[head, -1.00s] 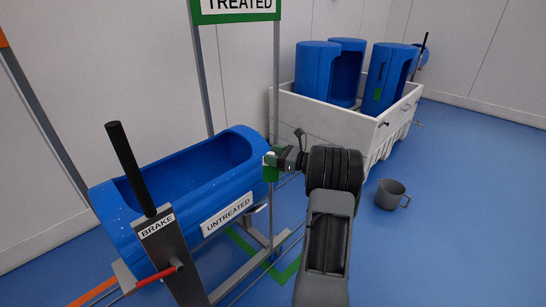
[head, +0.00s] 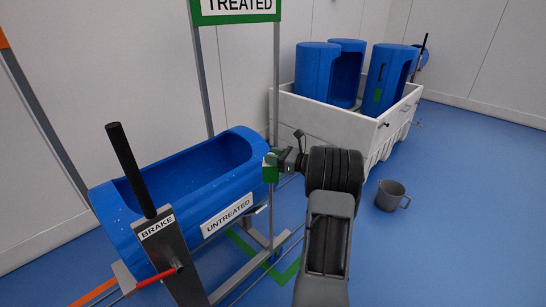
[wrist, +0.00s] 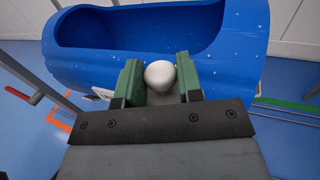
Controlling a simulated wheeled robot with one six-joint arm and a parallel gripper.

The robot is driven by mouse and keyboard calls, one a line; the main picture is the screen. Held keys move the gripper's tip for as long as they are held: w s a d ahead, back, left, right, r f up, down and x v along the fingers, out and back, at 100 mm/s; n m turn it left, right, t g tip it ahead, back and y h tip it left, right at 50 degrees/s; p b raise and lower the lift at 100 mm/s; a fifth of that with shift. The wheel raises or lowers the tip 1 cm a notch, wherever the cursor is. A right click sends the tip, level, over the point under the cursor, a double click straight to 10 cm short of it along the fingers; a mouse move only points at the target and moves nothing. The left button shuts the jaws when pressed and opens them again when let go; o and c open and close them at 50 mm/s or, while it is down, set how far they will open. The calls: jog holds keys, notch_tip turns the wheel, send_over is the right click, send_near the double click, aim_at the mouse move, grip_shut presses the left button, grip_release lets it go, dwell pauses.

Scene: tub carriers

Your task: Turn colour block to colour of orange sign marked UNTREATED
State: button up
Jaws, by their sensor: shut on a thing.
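A blue tub (head: 170,185) lies on its side on a metal carrier, its opening facing up. It carries a white label reading UNTREATED (head: 228,215). My gripper (head: 271,167) is at the tub's right end. In the wrist view its two green-faced fingers (wrist: 160,78) are shut on a pale rounded knob (wrist: 160,75) in front of the blue tub wall. Green shows at this end in the head view; I cannot tell a colour block from my fingers there. An orange sign's edge (head: 3,38) shows at the far left; its lettering is out of view.
A green-framed TREATED sign (head: 237,7) stands behind the tub. A BRAKE post (head: 158,232) with a black lever is at the front left. A white crate (head: 330,122) holds several blue tubs. A grey mug (head: 391,195) sits on open blue floor (head: 465,220).

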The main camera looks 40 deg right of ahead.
jog(key=m+t+h, duration=0.1)
jog(key=m+h, duration=0.1)
jog(key=h, duration=0.1)
jog(key=shift+a+m+t+h, duration=0.15)
jog(key=shift+m+t+h, duration=0.15)
jog(key=shift+t, duration=0.1)
jog(key=h, duration=0.1)
jog(key=m+h+b, duration=0.2)
jog(key=shift+a+f+t+h, duration=0.15)
jog(key=shift+f+t+h, duration=0.1)
jog(key=shift+t+h, duration=0.15)
jog(key=m+h+b, duration=0.3)
jog(key=h+b, duration=0.1)
jog(key=shift+h, duration=0.3)
jog(key=shift+r+m+h+b, duration=0.1)
jog(key=shift+m+h+b, duration=0.35)
jog(key=shift+m+h, duration=0.05)
jog(key=shift+r, duration=0.1)
jog(key=o, duration=0.9)
jog(key=shift+s, duration=0.15)
